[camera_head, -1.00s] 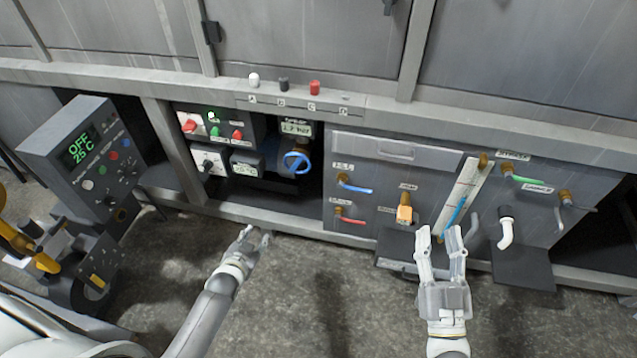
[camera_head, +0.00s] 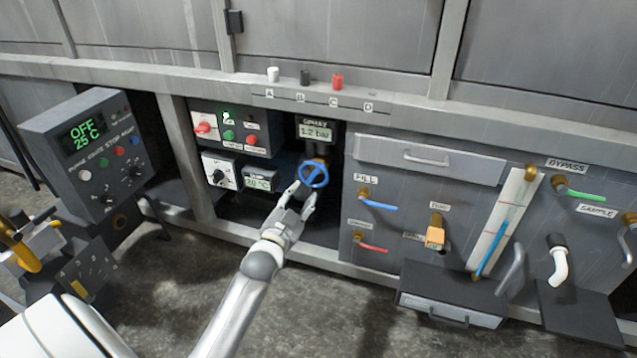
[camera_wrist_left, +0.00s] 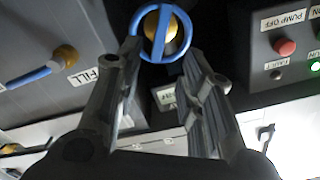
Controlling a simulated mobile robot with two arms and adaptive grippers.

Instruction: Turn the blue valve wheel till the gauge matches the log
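The blue valve wheel (camera_head: 313,173) stands in the recess below the gauge (camera_head: 316,131), whose display reads about 1.2 bar. My left gripper (camera_head: 302,192) is at the wheel's lower left in the head view. In the left wrist view the blue valve wheel (camera_wrist_left: 160,33) shows its ring, crossbar and brass hub just beyond the fingertips. The left gripper (camera_wrist_left: 160,52) is open there, one finger on each side of the wheel's near part. I cannot tell whether the fingers touch it. My right gripper is not in view. I see no log.
A switch panel (camera_head: 236,128) and a small 70 °C display (camera_head: 260,179) are left of the wheel. The blue FILL lever (camera_head: 377,202) and red lever (camera_head: 372,247) are to its right. A control box (camera_head: 88,145) stands at far left. Floor in front is clear.

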